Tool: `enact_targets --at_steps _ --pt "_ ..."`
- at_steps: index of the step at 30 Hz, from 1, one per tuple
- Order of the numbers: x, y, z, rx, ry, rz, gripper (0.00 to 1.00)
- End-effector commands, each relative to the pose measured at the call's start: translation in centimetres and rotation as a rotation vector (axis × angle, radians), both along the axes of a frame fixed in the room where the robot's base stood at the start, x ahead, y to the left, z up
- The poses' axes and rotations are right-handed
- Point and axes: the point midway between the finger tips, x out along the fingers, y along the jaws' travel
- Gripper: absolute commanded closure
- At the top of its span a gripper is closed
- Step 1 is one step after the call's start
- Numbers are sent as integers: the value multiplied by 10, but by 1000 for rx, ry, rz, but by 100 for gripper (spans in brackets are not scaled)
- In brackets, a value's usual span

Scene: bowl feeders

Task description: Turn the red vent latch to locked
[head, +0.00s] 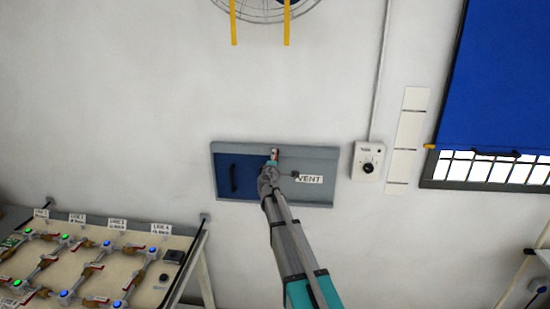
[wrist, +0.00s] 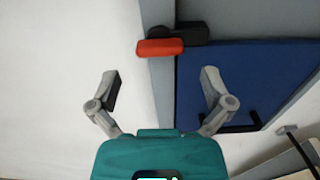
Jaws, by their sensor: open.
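The red vent latch (wrist: 159,48) is a short red bar beside a black mount (wrist: 186,33) in the wrist view. It lies across the grey frame edge, by the end of the blue panel (wrist: 245,85). The "VENT" label (head: 309,179) is right of my gripper.
The vent frame (head: 325,155) is on a white wall; its blue panel has a black handle (head: 233,178). A dial box (head: 368,161) is to the right, beside a blue shutter (head: 505,75). A bench with lit fittings (head: 95,260) stands lower left. A fan (head: 265,8) is above.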

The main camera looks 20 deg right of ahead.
Motion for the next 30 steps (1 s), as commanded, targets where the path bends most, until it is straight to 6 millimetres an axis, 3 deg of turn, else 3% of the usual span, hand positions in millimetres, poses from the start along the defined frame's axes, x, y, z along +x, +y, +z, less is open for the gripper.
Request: enact_targets --at_steps 3,12,30 --pt "-23 8 0 0 0 0 0" --pt "-56 22 0 0 0 0 0" --pt "-63 24 0 4 0 -4 0"
